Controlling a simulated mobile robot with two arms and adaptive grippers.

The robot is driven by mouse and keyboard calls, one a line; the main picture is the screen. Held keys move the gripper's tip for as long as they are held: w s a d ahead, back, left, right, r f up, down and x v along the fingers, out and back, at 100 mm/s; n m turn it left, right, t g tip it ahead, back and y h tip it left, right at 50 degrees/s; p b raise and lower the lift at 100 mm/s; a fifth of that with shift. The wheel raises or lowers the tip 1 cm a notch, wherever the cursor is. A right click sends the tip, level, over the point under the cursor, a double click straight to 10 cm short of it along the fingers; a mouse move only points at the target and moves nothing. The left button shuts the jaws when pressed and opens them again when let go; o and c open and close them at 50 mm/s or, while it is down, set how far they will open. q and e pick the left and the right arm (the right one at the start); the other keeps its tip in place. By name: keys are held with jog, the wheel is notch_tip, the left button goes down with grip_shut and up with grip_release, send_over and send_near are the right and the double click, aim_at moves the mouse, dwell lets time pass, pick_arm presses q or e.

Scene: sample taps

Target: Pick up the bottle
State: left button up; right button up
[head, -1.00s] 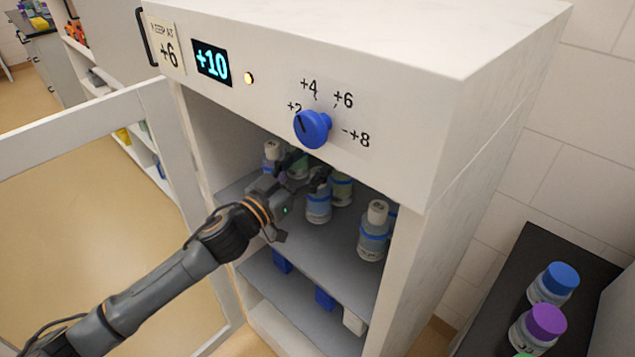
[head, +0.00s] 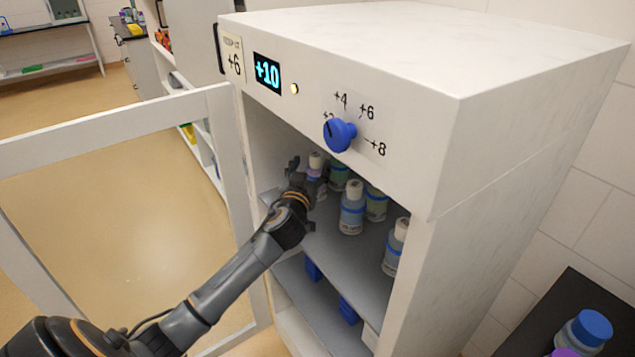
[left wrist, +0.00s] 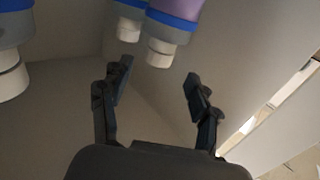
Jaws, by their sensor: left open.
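Several white-capped bottles stand on the upper shelf (head: 325,243) of the open white cabinet. A purple-tinted bottle (head: 315,168) is at the left, beside a green one (head: 338,178). A blue-banded bottle (head: 352,212) stands in front, with another (head: 376,205) behind it and one (head: 394,252) at the right. My left gripper (head: 304,172) is open at the purple bottle. In the left wrist view the bottles look upside down. The purple bottle's cap (left wrist: 160,53) is just beyond the open fingers (left wrist: 158,78), with nothing between them. The right gripper is not in view.
The cabinet's glass door (head: 235,170) stands open at the left. The blue knob (head: 340,134) points near +2, the display (head: 267,72) reads +10, and a sign (head: 233,62) shows +6. Blue-capped bottle (head: 590,330) is on a dark surface at the lower right.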

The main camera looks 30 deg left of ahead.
aim_at(315, 158)
pick_arm(q)
jog(key=shift+p+x, duration=0.5)
jog(key=shift+x, duration=2.5)
jog(key=shift+d, duration=0.1)
jog(key=shift+c, duration=0.2)
grip_shut()
